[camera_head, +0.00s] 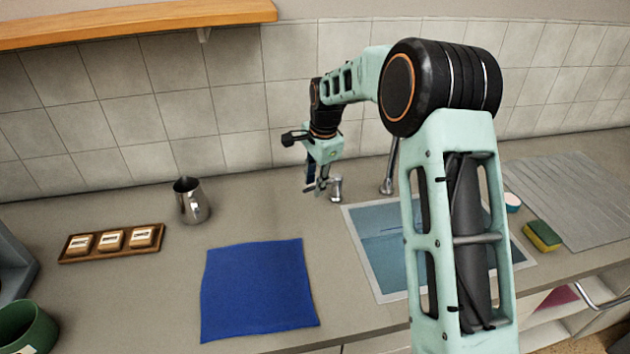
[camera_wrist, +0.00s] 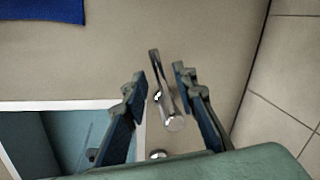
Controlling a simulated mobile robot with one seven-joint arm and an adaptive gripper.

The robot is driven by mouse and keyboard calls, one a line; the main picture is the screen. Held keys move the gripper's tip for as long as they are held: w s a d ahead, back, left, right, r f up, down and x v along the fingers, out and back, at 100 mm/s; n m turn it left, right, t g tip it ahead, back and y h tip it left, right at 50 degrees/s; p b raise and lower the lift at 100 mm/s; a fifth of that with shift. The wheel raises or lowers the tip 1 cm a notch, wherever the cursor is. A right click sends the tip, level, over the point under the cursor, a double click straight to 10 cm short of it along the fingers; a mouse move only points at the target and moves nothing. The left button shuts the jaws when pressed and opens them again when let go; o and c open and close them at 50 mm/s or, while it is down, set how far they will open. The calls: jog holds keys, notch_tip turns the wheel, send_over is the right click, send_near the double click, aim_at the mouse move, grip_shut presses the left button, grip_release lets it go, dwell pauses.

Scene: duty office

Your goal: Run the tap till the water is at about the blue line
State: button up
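The tap's metal lever (camera_head: 336,191) stands on the counter behind the sink's left corner. It also shows in the wrist view (camera_wrist: 165,95), between my gripper's fingers. My gripper (camera_head: 316,186) points down at the lever; in the wrist view (camera_wrist: 160,76) its fingers are apart, with gaps visible on both sides of the lever. The chrome spout (camera_head: 389,172) rises right of the lever, partly hidden by my arm. The sink (camera_head: 365,240) has a pale rim and a bluish inside, partly behind my arm. I cannot clearly make out the blue line or the water level.
A blue cloth (camera_head: 258,288) lies left of the sink. A metal jug (camera_head: 191,202) and a wooden tray (camera_head: 75,247) of labelled blocks stand further left. A sponge (camera_head: 542,236), a small cup (camera_head: 512,202) and a ribbed mat (camera_head: 580,195) are right. The tiled wall (camera_head: 240,120) is close behind.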

jog(key=shift+c, duration=0.3)
grip_shut()
dwell(0.4)
jog(key=s+d+n+g+y+p, duration=0.1)
jog(key=s+d+n+g+p, duration=0.1)
jog(key=d+n, duration=0.6)
jog(key=shift+s+n, duration=0.4)
jog(key=shift+n, duration=2.6)
jog(key=shift+d+r, duration=0.1)
jog(key=shift+d, duration=0.05)
